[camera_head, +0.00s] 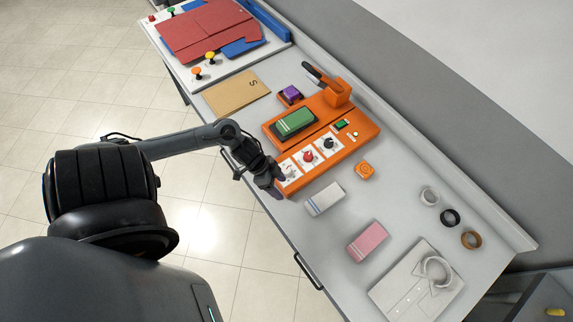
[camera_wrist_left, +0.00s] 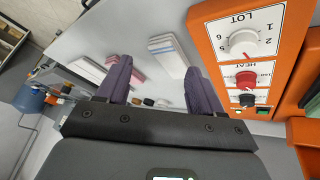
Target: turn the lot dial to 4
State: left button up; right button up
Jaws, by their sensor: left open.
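The lot dial (camera_wrist_left: 243,41) is a white knob on a white plate marked LOT, with numbers around it, in the left wrist view. My left gripper (camera_head: 274,182) is over the machine's near-left edge, beside the dial. In the left wrist view its open purple-grey fingers (camera_wrist_left: 158,70) are empty, with the dial right of them. My right gripper is not in view.
A red heat knob (camera_head: 308,156) and a black knob (camera_head: 328,144) follow along the panel. A green block (camera_head: 295,121) lies on the machine. A white block (camera_head: 325,198), a pink block (camera_head: 367,241) and an orange item (camera_head: 365,170) stand on the grey table nearby.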

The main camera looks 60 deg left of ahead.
pick_arm(q)
jog(key=y+b, duration=0.1)
jog(key=y, duration=0.1)
send_near(286, 169)
jog(key=s+r, duration=0.1)
jog(key=r, duration=0.1)
jog(key=m, duration=0.1)
jog(key=b+x, duration=0.1)
jog(key=x, duration=0.8)
jog(key=shift+w+a+b, duration=0.1)
jog(key=shift+a+b, duration=0.05)
jog(key=shift+b, duration=0.15)
jog(key=shift+x, duration=0.95)
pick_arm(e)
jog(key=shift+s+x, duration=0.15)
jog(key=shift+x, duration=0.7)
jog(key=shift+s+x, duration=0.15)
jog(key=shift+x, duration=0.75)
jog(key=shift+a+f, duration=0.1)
pick_arm(q)
jog(key=c, duration=1)
jog(key=shift+m+g, duration=0.3)
